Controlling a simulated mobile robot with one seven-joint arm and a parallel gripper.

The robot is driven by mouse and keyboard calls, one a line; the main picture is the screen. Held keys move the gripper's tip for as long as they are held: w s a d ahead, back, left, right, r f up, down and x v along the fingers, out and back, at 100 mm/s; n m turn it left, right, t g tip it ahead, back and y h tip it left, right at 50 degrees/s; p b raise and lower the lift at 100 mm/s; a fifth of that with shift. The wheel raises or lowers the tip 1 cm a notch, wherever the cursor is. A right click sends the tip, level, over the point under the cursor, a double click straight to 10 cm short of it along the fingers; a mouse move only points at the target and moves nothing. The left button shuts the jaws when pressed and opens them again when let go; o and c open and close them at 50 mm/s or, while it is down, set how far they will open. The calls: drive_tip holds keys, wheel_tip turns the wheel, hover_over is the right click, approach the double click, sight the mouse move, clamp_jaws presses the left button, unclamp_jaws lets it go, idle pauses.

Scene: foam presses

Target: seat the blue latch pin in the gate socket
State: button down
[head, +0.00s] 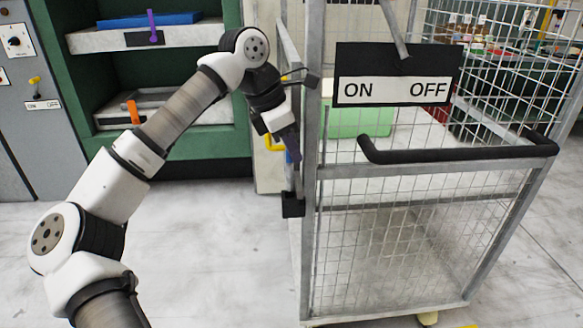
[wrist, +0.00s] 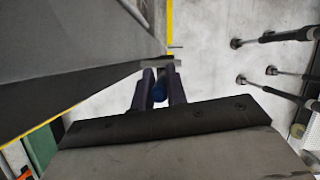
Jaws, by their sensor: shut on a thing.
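My gripper (head: 291,150) is beside the left post of the wire cage cart, pointing down. In the wrist view its two dark purple fingers (wrist: 161,77) are shut on the blue latch pin (wrist: 159,91), whose rounded blue part shows between them. A small grey metal piece lies just past the fingertips; I cannot tell whether it belongs to the pin. In the head view the pin cannot be made out clearly. A black block (head: 293,205) on the cart's left post, below my gripper, looks like the gate socket. Its opening is not visible.
The wire cage cart (head: 312,250) has a black push handle (head: 460,153) and an ON/OFF sign (head: 397,75). Green shelving (head: 215,160) stands behind my arm, with a purple lever (head: 153,28) and an orange one (head: 133,112). The pale floor at left is clear.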

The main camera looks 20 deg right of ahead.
sight(291, 190)
wheel_tip(291, 190, down, 6)
drive_tip(key=shift+r, duration=0.25)
